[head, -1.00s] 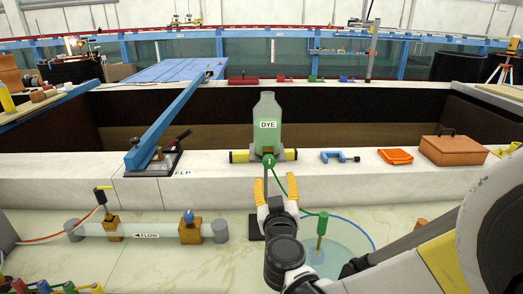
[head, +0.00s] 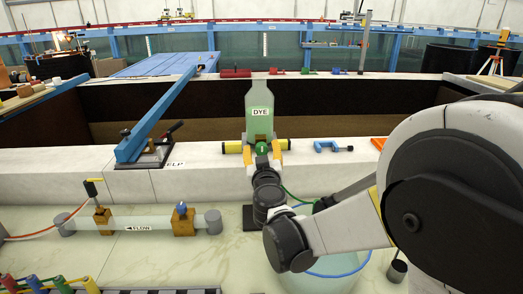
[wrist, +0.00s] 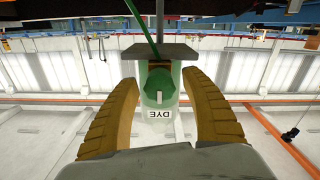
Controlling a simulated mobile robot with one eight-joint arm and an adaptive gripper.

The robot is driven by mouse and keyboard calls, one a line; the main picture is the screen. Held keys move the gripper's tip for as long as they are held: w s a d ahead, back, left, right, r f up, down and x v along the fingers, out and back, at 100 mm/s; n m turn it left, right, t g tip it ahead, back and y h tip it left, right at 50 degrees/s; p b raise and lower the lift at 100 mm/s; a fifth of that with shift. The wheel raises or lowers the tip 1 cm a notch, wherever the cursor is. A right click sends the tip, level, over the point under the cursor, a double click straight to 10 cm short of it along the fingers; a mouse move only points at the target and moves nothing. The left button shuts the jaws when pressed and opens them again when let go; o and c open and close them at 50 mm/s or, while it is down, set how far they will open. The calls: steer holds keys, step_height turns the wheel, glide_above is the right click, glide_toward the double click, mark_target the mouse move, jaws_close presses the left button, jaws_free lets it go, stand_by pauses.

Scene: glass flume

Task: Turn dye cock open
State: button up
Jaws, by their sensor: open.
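The dye bottle (head: 259,98), pale green with a DYE label, stands on the white ledge. The green dye cock (head: 262,148) is at its lower front. It also shows in the wrist view (wrist: 158,86), where the label is upside down. My gripper (head: 264,150) is open, its two orange fingers on either side of the cock. In the wrist view my gripper (wrist: 163,82) has a visible gap between each finger and the green cock. A green tube (wrist: 142,25) runs from the cock. My arm hides part of the area below it.
A blue clamp (head: 331,146) lies to the right on the ledge. A blue lever (head: 157,118) is at left, and a clear FLOW pipe (head: 142,223) lies in front. A basin (head: 345,265) is partly behind my arm.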

steer(key=c, duration=1.2)
steer(key=shift+n, duration=0.3)
steer(key=n, duration=0.3)
steer(key=shift+n, duration=0.3)
steer(key=n, duration=0.4)
steer(key=shift+a+n, duration=0.1)
steer(key=shift+n, duration=0.2)
steer(key=n, duration=0.9)
steer(key=shift+f, duration=0.1)
